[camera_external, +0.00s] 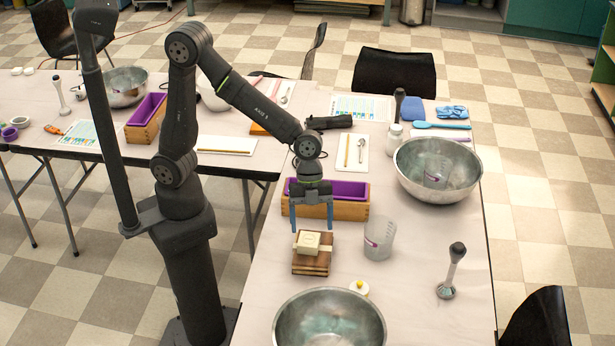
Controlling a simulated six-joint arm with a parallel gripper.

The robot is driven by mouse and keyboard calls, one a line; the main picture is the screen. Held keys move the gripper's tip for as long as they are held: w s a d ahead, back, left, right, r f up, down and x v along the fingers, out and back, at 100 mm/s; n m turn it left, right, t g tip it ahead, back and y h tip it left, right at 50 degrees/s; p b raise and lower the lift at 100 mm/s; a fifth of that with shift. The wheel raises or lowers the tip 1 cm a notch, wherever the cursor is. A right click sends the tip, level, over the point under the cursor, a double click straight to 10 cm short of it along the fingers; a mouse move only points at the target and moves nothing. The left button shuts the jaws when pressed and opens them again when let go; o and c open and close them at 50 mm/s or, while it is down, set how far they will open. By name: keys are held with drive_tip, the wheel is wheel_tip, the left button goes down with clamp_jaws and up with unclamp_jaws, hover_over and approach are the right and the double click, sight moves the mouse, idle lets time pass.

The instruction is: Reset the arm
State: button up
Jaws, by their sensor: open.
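My gripper (311,222) points down over the table, with its two blue fingers spread apart and nothing between them. It is just behind and above a pale soap block (311,243), in front of a wooden mould with a purple liner (345,189). The soap block lies on a small stack of brown wooden boards (311,266). The fingers look apart from the block, though the exact height is hard to tell. My arm bends down from its upright column at the left.
A clear measuring cup (379,239) stands right of the boards. Steel bowls stand at the front (329,325) and right (437,170). A stick blender (453,270) stands near the right edge. A jar (394,139) and blue tools (443,126) are at the back.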

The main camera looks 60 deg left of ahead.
drive_tip(key=w+d+n+t, duration=0.2)
drive_tip(key=w+d+n, duration=0.3)
drive_tip(key=w, duration=0.7)
drive_tip(key=d, duration=0.2)
drive_tip(key=shift+w+d+r+n+h, duration=0.15)
drive_tip(key=shift+w+d+n+h, duration=0.15)
drive_tip(key=shift+n, duration=0.1)
drive_tip(key=shift+s, duration=0.1)
